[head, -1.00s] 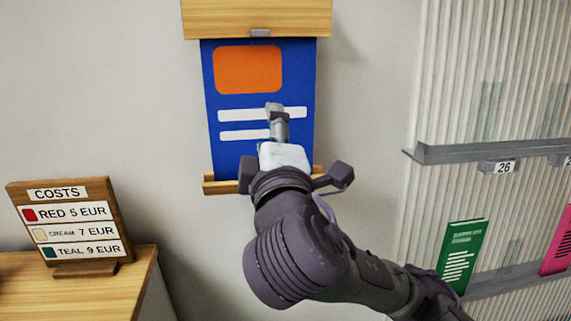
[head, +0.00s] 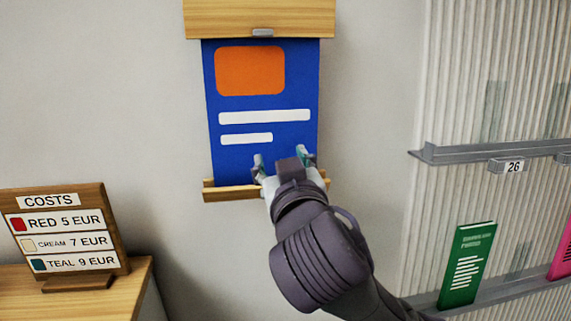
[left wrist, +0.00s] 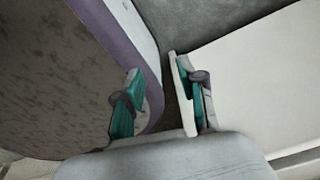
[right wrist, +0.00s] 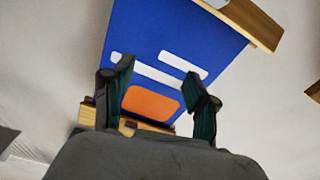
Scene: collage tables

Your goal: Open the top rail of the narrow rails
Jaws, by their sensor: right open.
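The top rail (head: 258,18) is a wooden bar with a small grey clip (head: 262,32) at its lower edge. A blue poster (head: 265,100) with an orange block and white stripes hangs below it. A wooden bottom rail (head: 230,194) runs along the poster's lower edge. My right gripper (head: 283,160) is open and empty, in front of the poster's lower part, well below the top rail. The right wrist view shows its parted fingers (right wrist: 160,95) before the poster; contact cannot be told.
A costs sign (head: 66,238) stands on a wooden cabinet (head: 85,296) at the left. A ribbed panel (head: 480,60) with grey shelves (head: 450,153) and a green booklet (head: 467,265) is at the right. The wall between is bare.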

